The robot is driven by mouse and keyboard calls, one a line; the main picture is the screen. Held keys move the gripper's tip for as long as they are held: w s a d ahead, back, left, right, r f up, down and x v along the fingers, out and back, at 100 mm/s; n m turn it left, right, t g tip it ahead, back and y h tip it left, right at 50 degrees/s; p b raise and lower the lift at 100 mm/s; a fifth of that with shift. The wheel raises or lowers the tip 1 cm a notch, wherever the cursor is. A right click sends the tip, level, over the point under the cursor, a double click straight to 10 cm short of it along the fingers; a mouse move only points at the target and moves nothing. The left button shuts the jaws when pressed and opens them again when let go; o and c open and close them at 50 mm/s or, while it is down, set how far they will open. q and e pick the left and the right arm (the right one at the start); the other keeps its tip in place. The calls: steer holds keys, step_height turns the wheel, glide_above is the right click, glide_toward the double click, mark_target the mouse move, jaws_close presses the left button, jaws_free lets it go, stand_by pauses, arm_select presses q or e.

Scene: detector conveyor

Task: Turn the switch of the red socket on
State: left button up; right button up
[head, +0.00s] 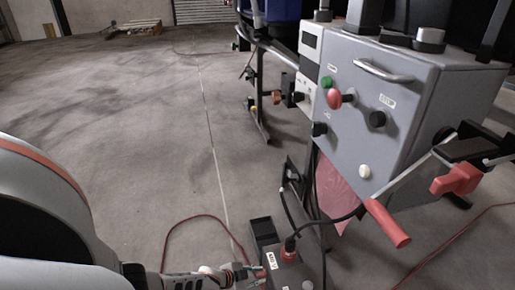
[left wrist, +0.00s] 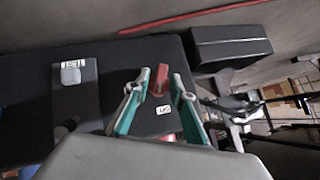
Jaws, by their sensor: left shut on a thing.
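A dark socket box (head: 290,272) stands low at the bottom centre of the head view. A red connector with a black cable (head: 289,243) sits on its top, and a white label (head: 271,260) is on its side. My left gripper (head: 258,273) is at the left side of this box. In the left wrist view, my left gripper's teal-padded fingers (left wrist: 160,76) close around a small red switch (left wrist: 159,86). A white label (left wrist: 165,109) lies just below it on the dark surface. The label's lettering is too small to read surely. My right gripper is not in view.
A grey control cabinet (head: 385,95) with knobs and a red-handled lever (head: 388,222) stands above and right of the socket. A black box (left wrist: 230,47) sits beside the socket box. A red cable (head: 200,218) lies on the floor. The floor at left is mostly clear.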

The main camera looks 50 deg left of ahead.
arm_select(q)
steer(key=shift+m+t+y, duration=0.5)
steer(key=shift+m+y, duration=0.1)
steer(key=shift+y, duration=0.5)
steer(key=shift+m+t+y, duration=0.3)
steer(key=shift+t, duration=0.1)
steer(key=shift+f, duration=0.1)
steer(key=o, duration=0.7)
steer(key=shift+o, duration=0.2)
steer(key=shift+s+d, duration=0.1)
steer(key=shift+s, duration=0.15)
